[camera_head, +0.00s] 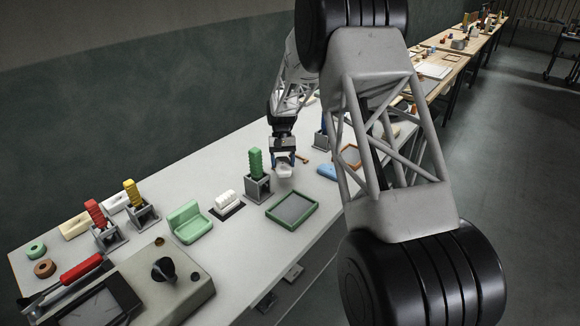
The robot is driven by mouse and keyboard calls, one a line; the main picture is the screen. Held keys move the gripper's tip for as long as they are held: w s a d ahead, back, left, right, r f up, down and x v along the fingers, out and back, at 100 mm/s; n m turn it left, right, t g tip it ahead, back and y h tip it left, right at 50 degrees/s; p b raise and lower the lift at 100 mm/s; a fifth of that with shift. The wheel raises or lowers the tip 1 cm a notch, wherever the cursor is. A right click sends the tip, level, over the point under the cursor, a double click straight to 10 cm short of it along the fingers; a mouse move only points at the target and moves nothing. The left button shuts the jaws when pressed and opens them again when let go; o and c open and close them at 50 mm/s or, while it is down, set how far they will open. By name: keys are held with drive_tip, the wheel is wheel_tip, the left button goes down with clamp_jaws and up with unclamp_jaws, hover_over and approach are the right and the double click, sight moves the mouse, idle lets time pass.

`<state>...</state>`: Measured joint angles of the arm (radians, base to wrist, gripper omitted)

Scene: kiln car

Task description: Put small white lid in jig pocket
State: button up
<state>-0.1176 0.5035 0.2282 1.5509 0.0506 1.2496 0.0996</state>
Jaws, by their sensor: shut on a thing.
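The lid is over the grey-white bench, behind and to the right of a grey stand holding a green ribbed piece. I cannot tell whether the lid touches the bench top. I cannot tell for sure which thing is the jig pocket. A green-rimmed tray (270,211) with a flat grey inside lies in front of my gripper. A white ribbed piece (227,200) sits on a dark plate to the left.
The grey stand (259,191) with its upright green piece (255,160) is close to my gripper. Similar stands hold red (96,211) and yellow (132,192) pieces. A light-green holder (187,222) stands left of the middle. My arm hides part of the bench's right side.

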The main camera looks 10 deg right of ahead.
drive_tip(key=s+d+m, duration=0.1)
drive_tip(key=m, duration=0.1)
drive_tip(key=s+d+m+y, duration=0.1)
drive_tip(key=m, duration=0.1)
drive_tip(key=s+d+f+m+y, duration=0.1)
drive_tip(key=m, duration=0.1)
drive_tip(key=shift+s+d+f+t, duration=0.1)
drive_tip(key=shift+d+t, duration=0.2)
drive_tip(key=shift+d, duration=0.1)
drive_tip(key=shift+s+d+f+m+t+y, duration=0.2)
drive_tip(key=shift+s+d+m+y, duration=0.15)
drive_tip(key=shift+m, duration=0.4)
drive_tip(key=shift+s+d+f+m+t+y, duration=0.1)
drive_tip(key=shift+s+d+m+t+y, duration=0.25)
drive_tip(key=shift+m, duration=0.4)
drive_tip(key=shift+w, duration=0.15)
drive_tip(key=shift+w+a+f, duration=0.15)
drive_tip(key=shift+w+f, duration=0.1)
drive_tip(key=shift+w, duration=2.4)
drive_tip(key=shift+w+a+f, duration=0.2)
drive_tip(key=shift+w, duration=2.5)
drive_tip(key=shift+w+a+f, duration=0.15)
drive_tip(key=shift+w+f, duration=0.1)
drive_tip(key=shift+w, duration=2.4)
drive_tip(key=shift+f, duration=1.75)
drive_tip(key=shift+f, duration=0.15)
drive_tip(key=o, duration=1.2)
